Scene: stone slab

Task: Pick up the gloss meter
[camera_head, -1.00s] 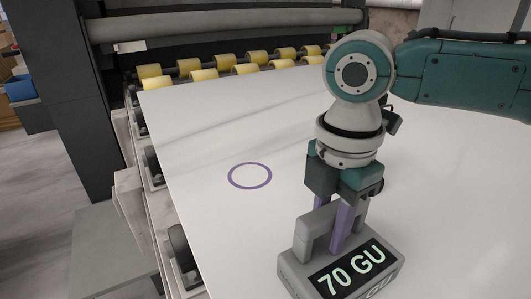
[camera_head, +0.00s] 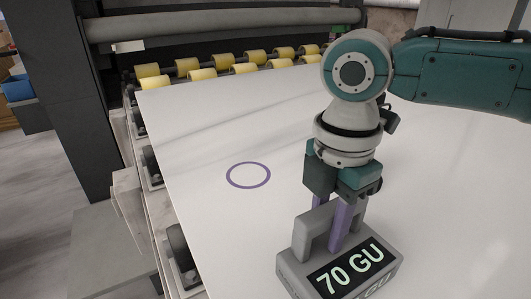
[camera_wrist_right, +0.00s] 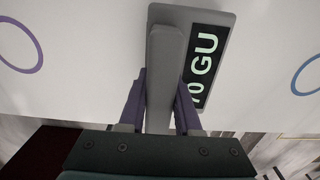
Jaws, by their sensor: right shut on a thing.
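The gloss meter (camera_head: 296,268) is a grey box with a top handle and a dark display reading "70 GU". It is at the lower middle of the head view, on or just over the white slab (camera_head: 205,120); I cannot tell whether it touches. My right gripper (camera_head: 340,228) reaches down from above, its purple fingers shut on the meter's handle. In the right wrist view the handle (camera_wrist_right: 165,60) lies between the two fingers (camera_wrist_right: 160,105), and the display shows beside it. My left gripper is not in view.
A purple ring (camera_head: 248,175) is marked on the slab, left of the meter. Two rings show in the right wrist view, one at the left (camera_wrist_right: 20,45) and one at the right (camera_wrist_right: 312,76). Yellow rollers (camera_head: 230,66) line the slab's far edge. The slab around the meter is clear.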

